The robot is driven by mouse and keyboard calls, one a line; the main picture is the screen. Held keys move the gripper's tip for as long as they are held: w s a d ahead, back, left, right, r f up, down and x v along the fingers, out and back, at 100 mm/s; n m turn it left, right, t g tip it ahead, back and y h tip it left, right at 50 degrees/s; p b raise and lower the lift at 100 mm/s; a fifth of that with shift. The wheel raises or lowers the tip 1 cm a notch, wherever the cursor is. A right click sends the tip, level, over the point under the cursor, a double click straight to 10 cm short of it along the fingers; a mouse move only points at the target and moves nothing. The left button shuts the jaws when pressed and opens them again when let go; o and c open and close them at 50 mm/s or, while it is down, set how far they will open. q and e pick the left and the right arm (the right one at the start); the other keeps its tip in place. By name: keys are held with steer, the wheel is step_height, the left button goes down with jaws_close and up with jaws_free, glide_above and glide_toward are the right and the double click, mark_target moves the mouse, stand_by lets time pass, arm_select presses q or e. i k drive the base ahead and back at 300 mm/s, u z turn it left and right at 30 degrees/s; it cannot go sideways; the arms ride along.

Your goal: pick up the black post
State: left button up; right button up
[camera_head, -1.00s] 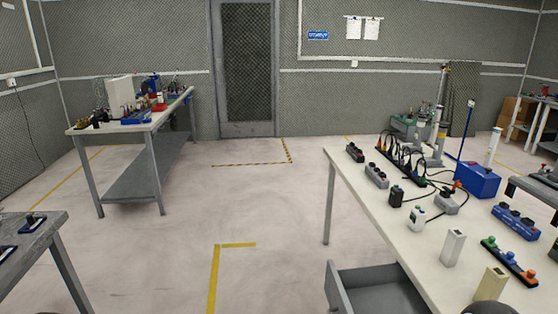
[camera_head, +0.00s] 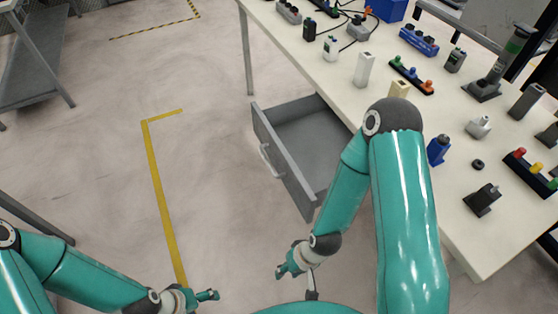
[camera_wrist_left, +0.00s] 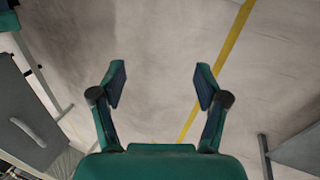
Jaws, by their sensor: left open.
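A dark, nearly black upright post (camera_head: 526,100) stands at the right side of the white workbench (camera_head: 462,232) in the head view. It is apart from both grippers. My left gripper (camera_head: 207,296) is low over the floor at the bottom, far to the left of the bench. In the left wrist view it (camera_wrist_left: 160,82) is open and empty, with floor between its fingers. My right gripper (camera_head: 288,272) is below bench height, left of the bench and near the open drawer. Its fingers are too small to judge.
An open grey drawer (camera_head: 284,165) sticks out from the bench's left side, close to my right arm. White (camera_head: 363,69) and beige (camera_head: 399,89) posts, a blue-based piece (camera_head: 438,149) and several other parts crowd the benchtop.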

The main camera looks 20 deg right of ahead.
mark_target(480, 201)
steer(key=u, duration=0.55)
steer(key=i, duration=0.15)
steer(key=z, duration=2.8)
steer(key=k, duration=0.9)
steer(key=z, duration=0.15)
steer(key=i, duration=0.9)
steer(key=u, duration=0.25)
steer(key=k, duration=0.3)
steer(key=z, duration=0.1)
